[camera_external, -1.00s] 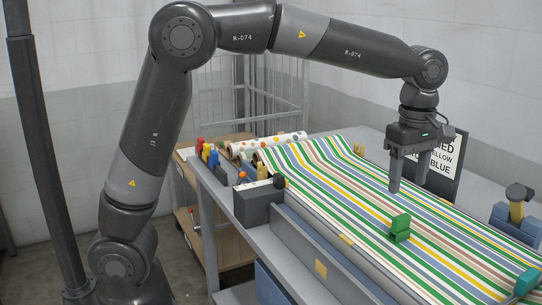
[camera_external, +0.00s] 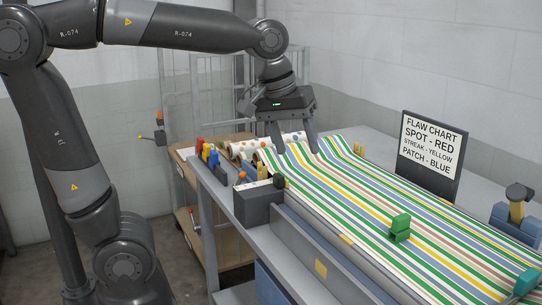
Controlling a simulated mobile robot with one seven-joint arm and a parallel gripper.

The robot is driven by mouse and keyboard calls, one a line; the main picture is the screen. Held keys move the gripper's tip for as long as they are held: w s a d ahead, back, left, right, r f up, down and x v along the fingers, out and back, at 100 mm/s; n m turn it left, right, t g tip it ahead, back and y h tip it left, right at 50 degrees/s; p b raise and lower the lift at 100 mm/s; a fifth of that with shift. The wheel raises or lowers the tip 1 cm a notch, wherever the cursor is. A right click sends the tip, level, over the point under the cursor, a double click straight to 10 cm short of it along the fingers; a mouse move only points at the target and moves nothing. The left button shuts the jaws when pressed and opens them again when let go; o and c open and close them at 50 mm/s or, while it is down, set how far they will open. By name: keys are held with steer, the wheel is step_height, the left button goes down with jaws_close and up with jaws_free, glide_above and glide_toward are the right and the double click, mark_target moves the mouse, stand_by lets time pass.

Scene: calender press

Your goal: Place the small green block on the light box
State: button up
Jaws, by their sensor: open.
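A green block (camera_external: 400,228) with a stepped shape sits on the striped cloth (camera_external: 370,215), right of the middle. I cannot tell whether it is one piece or two stacked. My gripper (camera_external: 295,151) is open and empty, fingers pointing down, over the far left end of the cloth near the patterned rolls. It is well apart from the green block. No thing is clearly marked as a light box; the cloth hides most of the surface beneath it.
A dark grey box (camera_external: 257,207) with small knobs stands at the table's left. Several coloured pegs (camera_external: 209,153) stand in a rack behind it. A flaw chart sign (camera_external: 430,150) stands at the back.

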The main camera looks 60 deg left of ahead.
steer(key=s+a+f+m+t, duration=0.1)
steer(key=s+a+f+m, duration=0.1)
steer(key=s, duration=0.3)
steer(key=s+a+f+m+t, duration=0.1)
steer(key=s+a+f+m, duration=0.2)
steer(key=s+f+m, duration=0.1)
steer(key=shift+s+m+y, duration=0.3)
steer(key=shift+s+m, duration=0.2)
steer(key=shift+s, duration=0.4)
